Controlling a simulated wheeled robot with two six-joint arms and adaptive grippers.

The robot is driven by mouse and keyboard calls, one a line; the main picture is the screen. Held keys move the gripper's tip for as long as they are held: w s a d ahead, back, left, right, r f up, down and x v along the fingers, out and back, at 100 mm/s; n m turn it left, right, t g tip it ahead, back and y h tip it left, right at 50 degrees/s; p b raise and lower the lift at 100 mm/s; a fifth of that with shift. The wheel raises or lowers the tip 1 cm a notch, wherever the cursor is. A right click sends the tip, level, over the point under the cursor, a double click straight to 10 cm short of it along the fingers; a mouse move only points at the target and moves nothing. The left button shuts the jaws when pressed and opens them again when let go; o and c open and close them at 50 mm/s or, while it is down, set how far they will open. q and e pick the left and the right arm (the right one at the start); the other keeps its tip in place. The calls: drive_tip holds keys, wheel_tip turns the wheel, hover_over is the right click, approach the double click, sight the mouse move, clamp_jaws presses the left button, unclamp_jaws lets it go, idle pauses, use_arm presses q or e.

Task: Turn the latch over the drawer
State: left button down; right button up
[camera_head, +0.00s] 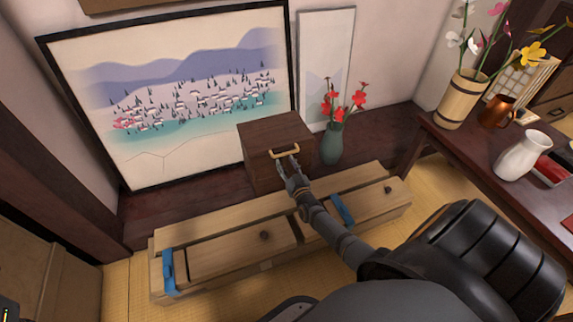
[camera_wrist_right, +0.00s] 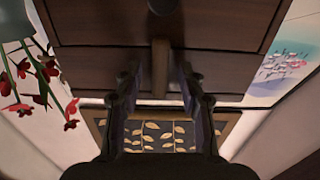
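A small dark brown wooden cabinet (camera_head: 262,165) stands on the dark ledge. A gold bar (camera_head: 286,152) shows at its upper front edge in the head view. My right gripper (camera_head: 290,172) is in front of the cabinet, just below that bar. In the right wrist view, which looks upside down, a narrow light-brown latch (camera_wrist_right: 160,68) runs vertically on the front. A dark round drawer knob (camera_wrist_right: 162,6) is at the top edge. The fingers of my right gripper (camera_wrist_right: 159,85) are open, one on each side of the latch, with gaps visible. My left gripper is out of view.
A green vase (camera_head: 331,143) with red flowers stands close to the cabinet's right. A large landscape picture (camera_head: 180,100) is behind it, left. A low wooden chest (camera_head: 230,252) with blue straps lies below. A dark table (camera_head: 480,160) with a white jug (camera_head: 522,156) is at right.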

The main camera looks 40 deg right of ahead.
drive_tip(key=v, duration=1.2)
